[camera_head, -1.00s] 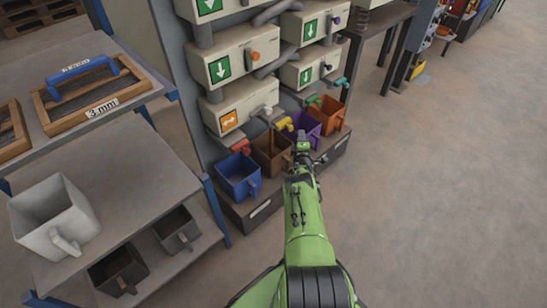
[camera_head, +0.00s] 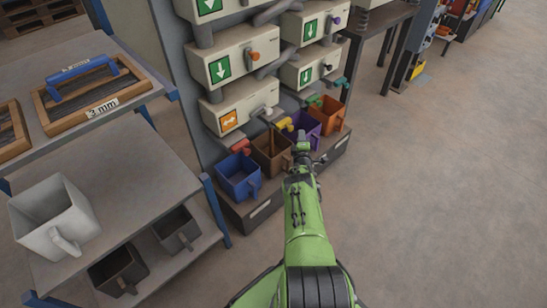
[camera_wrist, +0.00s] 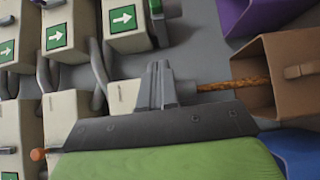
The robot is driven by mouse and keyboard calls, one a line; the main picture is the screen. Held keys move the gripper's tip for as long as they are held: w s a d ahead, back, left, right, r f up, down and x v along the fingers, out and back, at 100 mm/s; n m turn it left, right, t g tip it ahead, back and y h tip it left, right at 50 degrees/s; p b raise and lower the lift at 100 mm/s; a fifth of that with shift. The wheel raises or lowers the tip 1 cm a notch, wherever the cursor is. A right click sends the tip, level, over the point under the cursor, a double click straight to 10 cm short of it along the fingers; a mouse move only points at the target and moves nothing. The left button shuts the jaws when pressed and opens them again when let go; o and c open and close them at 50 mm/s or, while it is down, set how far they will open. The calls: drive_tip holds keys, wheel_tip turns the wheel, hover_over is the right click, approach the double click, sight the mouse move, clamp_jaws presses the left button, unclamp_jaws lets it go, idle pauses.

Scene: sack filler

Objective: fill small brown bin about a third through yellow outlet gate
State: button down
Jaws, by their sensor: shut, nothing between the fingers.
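The small brown bin (camera_head: 268,158) stands on the low ledge under the outlets, between a blue bin and a purple bin. A thin brown stream (camera_head: 272,138) falls into it from above. The yellow outlet gate (camera_head: 283,124) is just above the bin. My gripper (camera_head: 302,137) is shut and empty, close by the gate and in front of the bins; I cannot tell whether it touches the gate. In the wrist view the fingers (camera_wrist: 160,75) hide the outlet, and the stream (camera_wrist: 235,84) runs into the brown bin (camera_wrist: 282,55). The fill level is not clear.
The blue bin (camera_head: 238,177), purple bin (camera_head: 304,128) and orange bin (camera_head: 327,115) share the ledge. A red gate (camera_head: 239,147) and green gate (camera_head: 314,101) are nearby. A shelf with a white bin (camera_head: 52,218) stands left.

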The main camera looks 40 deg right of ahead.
drive_tip(key=shift+s, duration=0.1)
idle(0.3)
drive_tip(key=s+p, duration=0.5)
drive_tip(key=s, duration=0.4)
drive_tip(key=shift+d+p, duration=0.2)
drive_tip(key=shift+p, duration=0.2)
